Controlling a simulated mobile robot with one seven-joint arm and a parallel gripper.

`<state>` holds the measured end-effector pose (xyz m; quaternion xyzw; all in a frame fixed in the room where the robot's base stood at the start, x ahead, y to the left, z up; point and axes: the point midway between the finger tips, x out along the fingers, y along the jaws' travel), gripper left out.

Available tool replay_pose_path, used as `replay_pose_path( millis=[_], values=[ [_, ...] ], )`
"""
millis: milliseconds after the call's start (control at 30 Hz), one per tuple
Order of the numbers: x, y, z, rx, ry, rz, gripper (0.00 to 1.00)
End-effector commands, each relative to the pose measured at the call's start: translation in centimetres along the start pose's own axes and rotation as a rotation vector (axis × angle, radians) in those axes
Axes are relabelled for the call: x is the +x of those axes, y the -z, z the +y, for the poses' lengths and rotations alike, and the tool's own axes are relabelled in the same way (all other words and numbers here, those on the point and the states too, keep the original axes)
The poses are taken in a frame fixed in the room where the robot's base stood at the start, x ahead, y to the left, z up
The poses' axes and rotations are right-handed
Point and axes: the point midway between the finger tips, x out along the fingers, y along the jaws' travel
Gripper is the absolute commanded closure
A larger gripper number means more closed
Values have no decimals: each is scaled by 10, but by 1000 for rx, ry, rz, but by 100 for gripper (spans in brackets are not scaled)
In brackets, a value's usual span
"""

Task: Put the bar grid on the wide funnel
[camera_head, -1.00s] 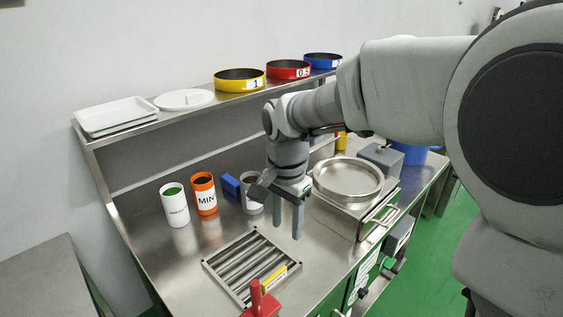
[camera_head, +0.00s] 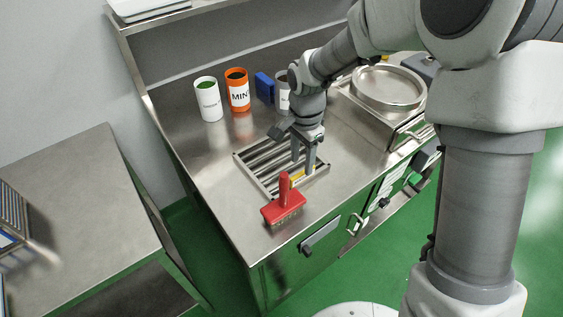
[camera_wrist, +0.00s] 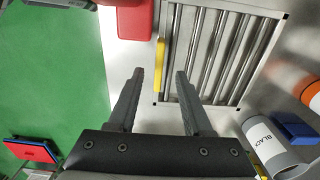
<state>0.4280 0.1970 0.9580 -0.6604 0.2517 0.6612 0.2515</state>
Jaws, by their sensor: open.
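The bar grid (camera_head: 262,165) is a flat steel frame with several parallel bars and a yellow strip (camera_wrist: 160,65) along one side. It lies on the steel worktop and also shows in the wrist view (camera_wrist: 207,50). My gripper (camera_head: 302,167) is open and points down at the yellow side of the grid. In the wrist view the yellow strip appears between the fingertips (camera_wrist: 160,72); I cannot tell how high they are above it. A round, shallow steel pan (camera_head: 387,87) sits on the steel unit at the right; I cannot tell whether this is the wide funnel.
A red brush (camera_head: 284,206) stands close beside the grid near the worktop's front edge. White (camera_head: 208,100) and orange (camera_head: 238,90) canisters and a blue block (camera_head: 265,88) stand behind it. A separate steel table (camera_head: 90,210) is at the left, with green floor between.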

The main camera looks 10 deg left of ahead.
Motion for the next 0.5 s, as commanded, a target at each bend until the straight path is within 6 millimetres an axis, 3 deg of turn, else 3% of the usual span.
replay_pose_path(
  millis=[167,500],
  values=[
    [11,1,1,-1,-1,0,50],
    [55,4,2,0,-1,0,50]
  ],
)
